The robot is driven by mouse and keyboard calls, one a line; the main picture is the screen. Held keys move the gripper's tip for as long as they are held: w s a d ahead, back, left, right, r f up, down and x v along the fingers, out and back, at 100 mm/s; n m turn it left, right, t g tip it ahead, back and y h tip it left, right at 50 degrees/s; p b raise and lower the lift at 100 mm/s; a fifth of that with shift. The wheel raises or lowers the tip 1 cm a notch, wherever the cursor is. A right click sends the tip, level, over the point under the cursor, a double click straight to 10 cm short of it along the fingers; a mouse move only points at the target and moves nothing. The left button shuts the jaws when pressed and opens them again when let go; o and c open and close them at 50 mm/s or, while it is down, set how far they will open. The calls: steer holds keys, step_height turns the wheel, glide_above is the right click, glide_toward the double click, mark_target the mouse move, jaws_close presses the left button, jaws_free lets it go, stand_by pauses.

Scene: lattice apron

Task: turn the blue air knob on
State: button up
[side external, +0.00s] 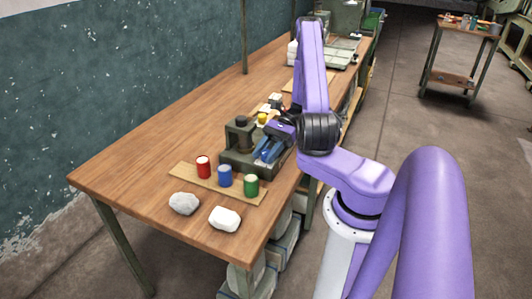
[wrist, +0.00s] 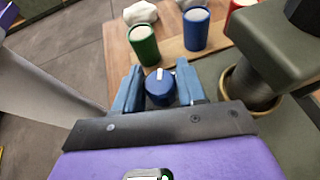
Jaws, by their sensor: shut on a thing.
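The blue air knob (wrist: 160,91) shows in the wrist view as a round dark blue knob with a white pointer mark on its top. It sits between the two blue fingers of my gripper (wrist: 159,70). My gripper is shut on the knob. In the side external view my gripper (side external: 268,151) is at the front of a dark green machine (side external: 237,133) on the bench, and its fingers hide the knob there. In the wrist view the white mark points roughly away from my palm. Whether air is flowing cannot be seen.
Red (side external: 203,166), blue (side external: 224,176) and green (side external: 251,185) cups stand on a wooden board (side external: 185,174) beside the machine. Two white lumps (side external: 184,203) lie nearer the table end. A yellow-topped item (side external: 262,118) is behind my gripper. The table's left part (side external: 130,165) is clear.

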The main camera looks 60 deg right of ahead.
mark_target(267, 151)
steer(key=o, duration=1)
steer(key=shift+d+r, duration=0.15)
steer(key=shift+d, duration=0.35)
steer(key=v, duration=0.4)
steer(key=shift+s+d+r, duration=0.1)
steer(key=shift+d+r, duration=0.05)
steer(key=shift+r, duration=0.05)
steer(key=shift+a+r, duration=0.2)
steer(key=shift+r, duration=3.15)
